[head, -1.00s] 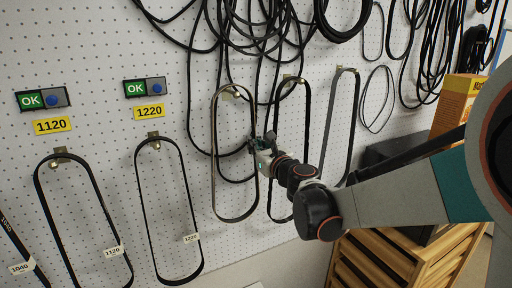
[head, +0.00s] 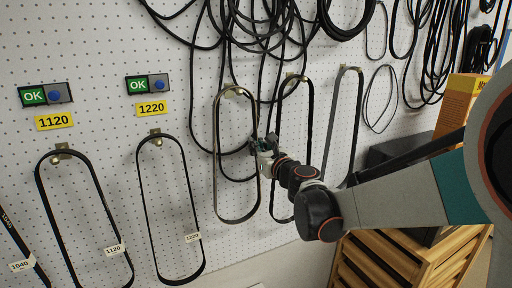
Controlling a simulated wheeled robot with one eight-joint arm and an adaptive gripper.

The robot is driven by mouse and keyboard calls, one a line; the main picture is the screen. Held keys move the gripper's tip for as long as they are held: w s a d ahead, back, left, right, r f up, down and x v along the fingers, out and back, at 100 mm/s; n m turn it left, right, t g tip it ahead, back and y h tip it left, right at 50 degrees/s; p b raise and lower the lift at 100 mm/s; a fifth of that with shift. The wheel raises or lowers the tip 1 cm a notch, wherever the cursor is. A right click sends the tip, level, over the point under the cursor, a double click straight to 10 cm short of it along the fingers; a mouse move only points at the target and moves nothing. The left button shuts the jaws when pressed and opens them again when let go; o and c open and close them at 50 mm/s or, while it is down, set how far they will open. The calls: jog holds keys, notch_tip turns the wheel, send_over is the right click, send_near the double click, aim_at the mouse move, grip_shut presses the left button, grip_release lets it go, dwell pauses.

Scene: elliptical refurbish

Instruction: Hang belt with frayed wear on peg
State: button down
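A grey-brown belt loop (head: 218,170) hangs long and narrow at a brass peg (head: 232,92) in the middle of the pegboard. My gripper (head: 257,146) is at the right strand of this loop, about midway down. It overlaps the strand in the picture; I cannot tell whether its fingers are shut on it. A black belt loop (head: 309,120) hangs from another peg (head: 292,77) just right, partly behind my gripper and wrist. A greyer loop (head: 357,110) hangs further right. Fraying is too small to make out on any belt.
Belts tagged 1120 (head: 83,220) and 1220 (head: 147,222) hang at left, below green OK indicators (head: 33,96) and yellow number labels (head: 151,109). Tangled black belts (head: 205,45) hang above my gripper. A wooden crate (head: 390,262) and an orange box (head: 458,100) stand at right.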

jog(key=c, duration=1.7)
grip_release()
jog(key=v, duration=1.1)
jog(key=s+d+f+m+g+h+b, duration=0.1)
jog(key=s+d+f+m+h+b, duration=0.55)
jog(key=m, duration=0.65)
jog(key=s+d+f+m+g+h+b, duration=0.1)
jog(key=s+d+f+m+h+b, duration=0.3)
jog(key=d+f+m+b, duration=0.7)
jog(key=s+a+f+m+g+y+b, duration=0.1)
jog(key=s+a+f+m+g+b, duration=0.1)
jog(key=s+f+m, duration=0.3)
jog(key=s+a+f+m+g+y+b, duration=0.1)
jog(key=s+f+m+b, duration=0.4)
jog(key=f, duration=0.6)
jog(key=s+a+f+m+g+y+b, duration=0.1)
jog(key=s+a+f+m+g+b, duration=0.2)
jog(key=s+f+m, duration=0.4)
jog(key=shift+s+a+f+g+y+b, duration=0.1)
jog(key=shift+s+f+g+y+b, duration=0.05)
jog(key=shift+f+g+b, duration=0.25)
jog(key=shift+s+a+f+g+y+b, duration=0.1)
jog(key=shift+s+f+g+b, duration=0.1)
jog(key=shift+f+g+b, duration=0.2)
